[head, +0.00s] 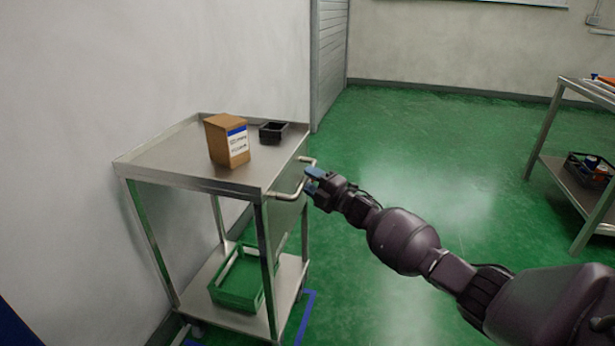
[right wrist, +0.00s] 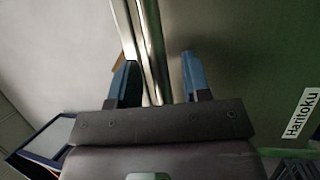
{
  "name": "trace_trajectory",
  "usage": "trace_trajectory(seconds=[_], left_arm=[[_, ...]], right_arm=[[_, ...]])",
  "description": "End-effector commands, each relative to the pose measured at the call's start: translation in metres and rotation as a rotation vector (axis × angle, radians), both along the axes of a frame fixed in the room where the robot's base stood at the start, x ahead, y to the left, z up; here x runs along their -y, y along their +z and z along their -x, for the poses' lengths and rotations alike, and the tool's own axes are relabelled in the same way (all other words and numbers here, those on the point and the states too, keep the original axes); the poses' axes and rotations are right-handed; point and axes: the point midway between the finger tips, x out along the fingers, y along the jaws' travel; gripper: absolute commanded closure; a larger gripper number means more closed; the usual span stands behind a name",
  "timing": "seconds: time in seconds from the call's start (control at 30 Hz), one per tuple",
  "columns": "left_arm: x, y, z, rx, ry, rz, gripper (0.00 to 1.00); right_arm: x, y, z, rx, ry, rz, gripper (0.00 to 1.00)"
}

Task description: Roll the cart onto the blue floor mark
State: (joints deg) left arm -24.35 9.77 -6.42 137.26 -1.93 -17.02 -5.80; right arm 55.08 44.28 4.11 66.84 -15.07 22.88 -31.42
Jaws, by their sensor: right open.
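The steel cart (head: 190,160) stands against the left wall in the head view, with a bent metal handle (head: 287,195) on its right end. My right gripper (head: 313,182) is at this handle with its blue fingers open. In the right wrist view a metal bar (right wrist: 150,40) runs between the two open fingers (right wrist: 157,70); I cannot tell whether they touch it. The blue floor mark (head: 306,318) shows as a strip by the cart's lower right side, with another bit at the bottom left; the cart hides the rest. My left gripper is out of view.
A cardboard box (head: 227,141) and a small black bin (head: 273,132) stand on the cart's top, a green crate (head: 240,278) on its lower shelf. A steel table (head: 590,92) with a dark bin (head: 583,168) below is at far right. Green floor between is clear.

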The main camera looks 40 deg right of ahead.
Motion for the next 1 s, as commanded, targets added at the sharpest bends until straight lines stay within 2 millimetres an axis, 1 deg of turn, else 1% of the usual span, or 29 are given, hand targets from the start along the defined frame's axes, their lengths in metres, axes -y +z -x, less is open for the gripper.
trace_trajectory(seconds=[0.03, 0.1, 0.3, 0.5, 0.7, 1.0], left_arm=[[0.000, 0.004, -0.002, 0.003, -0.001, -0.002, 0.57], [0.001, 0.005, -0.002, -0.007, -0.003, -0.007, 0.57], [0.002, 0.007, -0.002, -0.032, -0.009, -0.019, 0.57], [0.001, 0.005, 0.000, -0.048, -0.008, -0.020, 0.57], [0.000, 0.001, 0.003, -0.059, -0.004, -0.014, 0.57], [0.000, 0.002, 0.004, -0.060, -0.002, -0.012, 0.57]], right_arm=[[0.002, 0.004, 0.007, 0.004, -0.001, 0.000, 0.56], [0.005, 0.003, 0.017, 0.006, -0.002, -0.001, 0.56], [0.014, -0.003, 0.048, 0.006, -0.002, -0.001, 0.56], [0.021, -0.008, 0.073, 0.006, -0.002, 0.001, 0.56], [0.024, -0.012, 0.085, 0.004, -0.003, 0.001, 0.56], [0.025, -0.014, 0.086, 0.003, -0.002, 0.001, 0.56]])
